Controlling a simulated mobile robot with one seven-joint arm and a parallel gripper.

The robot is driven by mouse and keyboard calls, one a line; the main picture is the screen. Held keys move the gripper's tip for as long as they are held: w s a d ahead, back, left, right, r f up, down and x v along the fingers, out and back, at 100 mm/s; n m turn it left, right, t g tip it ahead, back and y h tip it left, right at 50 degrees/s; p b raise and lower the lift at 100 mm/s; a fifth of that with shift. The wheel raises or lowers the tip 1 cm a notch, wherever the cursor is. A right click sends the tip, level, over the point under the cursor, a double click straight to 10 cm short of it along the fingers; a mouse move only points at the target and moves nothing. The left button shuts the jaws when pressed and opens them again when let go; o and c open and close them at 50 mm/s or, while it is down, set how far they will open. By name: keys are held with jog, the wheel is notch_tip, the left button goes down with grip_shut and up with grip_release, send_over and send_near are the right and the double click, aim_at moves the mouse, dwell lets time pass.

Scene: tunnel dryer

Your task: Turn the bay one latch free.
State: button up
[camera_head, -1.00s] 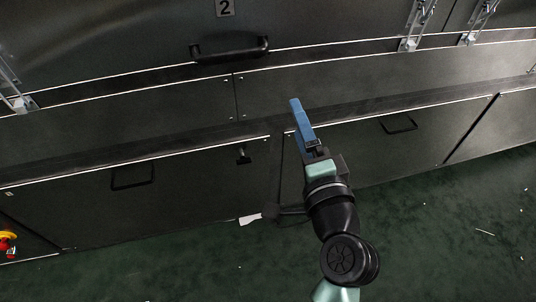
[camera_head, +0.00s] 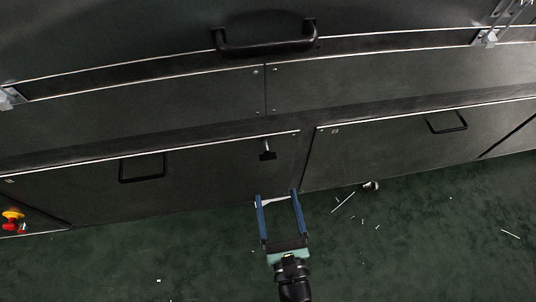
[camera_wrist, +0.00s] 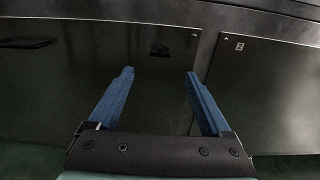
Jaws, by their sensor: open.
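A small black latch knob (camera_head: 267,153) sticks out near the upper right corner of the left lower door (camera_head: 215,180). In the wrist view the latch (camera_wrist: 159,50) shows as a dark shape just beyond and between my fingertips. My gripper (camera_head: 277,195) has two blue fingers, spread wide with nothing held between them. It is in front of the left door's lower right part, pointing at the panel, and appears below the latch in the head view. In the wrist view my gripper (camera_wrist: 160,74) is centred under the latch. The latch's exact turn is too dark to tell.
The left door has a black handle (camera_head: 142,167). The right lower door (camera_head: 400,145) has another handle (camera_head: 446,122). A large handle (camera_head: 265,38) juts out above. A red and yellow knob (camera_head: 13,222) is at far left. Pale scraps (camera_head: 343,202) lie on the green floor.

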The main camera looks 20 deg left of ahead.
aim_at(268, 159)
jog(key=b+x, duration=0.2)
jog(key=x, duration=0.8)
jog(key=shift+w+a, duration=0.2)
jog(key=shift+w, duration=0.05)
jog(key=shift+b, duration=0.3)
grip_shut()
